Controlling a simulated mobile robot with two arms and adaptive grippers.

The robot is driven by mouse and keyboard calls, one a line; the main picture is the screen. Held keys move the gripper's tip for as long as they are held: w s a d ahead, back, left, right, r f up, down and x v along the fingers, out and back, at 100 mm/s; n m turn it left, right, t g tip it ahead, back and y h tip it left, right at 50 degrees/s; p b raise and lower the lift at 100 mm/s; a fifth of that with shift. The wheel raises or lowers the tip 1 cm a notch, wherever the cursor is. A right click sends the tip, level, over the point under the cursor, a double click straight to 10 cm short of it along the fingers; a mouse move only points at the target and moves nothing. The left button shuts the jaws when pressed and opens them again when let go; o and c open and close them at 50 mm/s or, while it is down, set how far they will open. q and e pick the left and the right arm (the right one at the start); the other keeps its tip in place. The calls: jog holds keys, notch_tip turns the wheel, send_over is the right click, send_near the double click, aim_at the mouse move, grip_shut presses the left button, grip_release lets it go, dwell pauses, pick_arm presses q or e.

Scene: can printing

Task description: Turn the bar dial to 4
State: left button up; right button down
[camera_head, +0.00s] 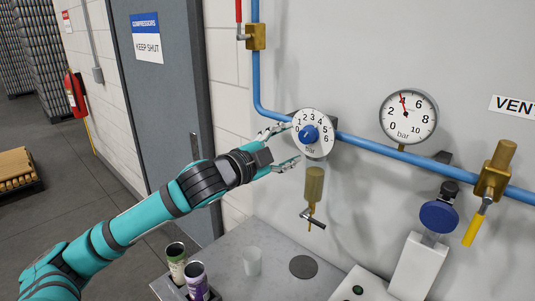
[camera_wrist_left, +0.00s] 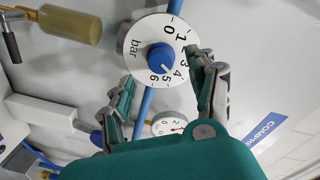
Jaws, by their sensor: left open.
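The bar dial (camera_head: 321,147) is a round white plate numbered 0 to 6 on the wall pipe, with a blue knob (camera_head: 309,134) at its centre. In the left wrist view the dial face (camera_wrist_left: 138,45) is turned sideways, and the blue knob (camera_wrist_left: 161,57) has a small light mark that seems to face near 5. My left gripper (camera_head: 290,144) is open at the dial's left side, its fingers spread above and below. In the left wrist view, my left gripper's fingers (camera_wrist_left: 162,75) flank the knob without closing on it; whether they touch the dial is unclear.
A pressure gauge (camera_head: 409,116) to the right has its red needle near 4. A blue pipe (camera_head: 366,146) runs along the wall. A brass-coloured bowl (camera_head: 314,186) hangs below the dial. A yellow-handled valve (camera_head: 474,228) and blue-capped device (camera_head: 438,217) stand right. Cans (camera_head: 196,281) sit low left.

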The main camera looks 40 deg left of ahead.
pick_arm(q)
jog(key=s, duration=0.7)
jog(key=shift+a, duration=0.45)
jog(key=shift+s, duration=0.1)
